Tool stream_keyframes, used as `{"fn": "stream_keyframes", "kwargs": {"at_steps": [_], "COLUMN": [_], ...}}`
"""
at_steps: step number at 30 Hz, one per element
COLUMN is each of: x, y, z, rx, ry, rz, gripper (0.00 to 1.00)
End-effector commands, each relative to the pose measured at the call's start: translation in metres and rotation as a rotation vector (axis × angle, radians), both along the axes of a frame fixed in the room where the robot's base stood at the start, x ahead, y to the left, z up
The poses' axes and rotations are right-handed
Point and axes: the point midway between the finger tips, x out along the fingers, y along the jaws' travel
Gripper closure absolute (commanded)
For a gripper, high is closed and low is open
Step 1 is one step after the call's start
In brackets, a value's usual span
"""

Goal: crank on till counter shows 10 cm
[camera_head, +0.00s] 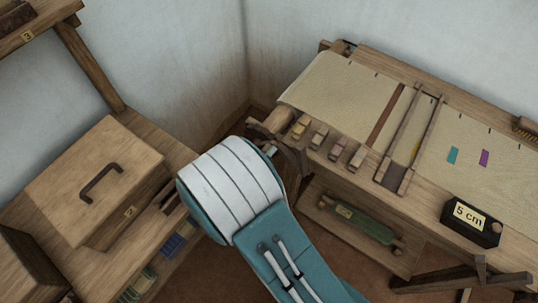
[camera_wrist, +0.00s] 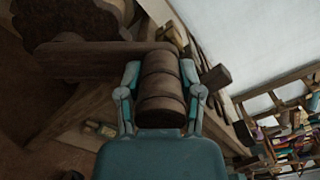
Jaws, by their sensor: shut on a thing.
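The counter (camera_head: 471,222) is a dark box at the front right of the loom and reads 5 cm. The crank's handle (camera_wrist: 161,92) is a ridged brown wooden grip in the wrist view. My gripper (camera_wrist: 160,73) is shut on it, one finger on each side. The crank's arm (camera_wrist: 92,60) runs left from the handle, with a dark round wooden part (camera_wrist: 68,20) behind it. In the head view, my arm hides the gripper and handle. Cloth (camera_head: 335,85) lies over the loom top.
Wooden pegs (camera_head: 320,135) line the loom's near edge. A shelf below holds a green roller (camera_head: 360,222). A lidded wooden box (camera_head: 95,180) marked 2 stands on the left bench. In the wrist view, a rack (camera_wrist: 290,140) with coloured items is at right.

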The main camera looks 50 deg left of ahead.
Motion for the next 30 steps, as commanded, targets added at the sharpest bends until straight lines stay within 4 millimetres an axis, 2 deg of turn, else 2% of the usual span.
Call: {"fn": "stream_keyframes", "kwargs": {"at_steps": [14,15,17,18,30], "x": [-0.0010,-0.0010,-0.0011,-0.0010,-0.0028], "y": [0.0034,0.0035,0.0033,0.0031,-0.0005], "z": [0.0000,-0.0001,-0.0002,-0.0001,0.0019], "rx": [-0.020,-0.020,-0.020,-0.020,-0.018], "ry": [0.001,0.001,0.001,0.000,-0.002], "rz": [0.006,0.006,0.006,0.006,0.003], "gripper": [1.00,0.48,0.21,0.18,0.18]}}
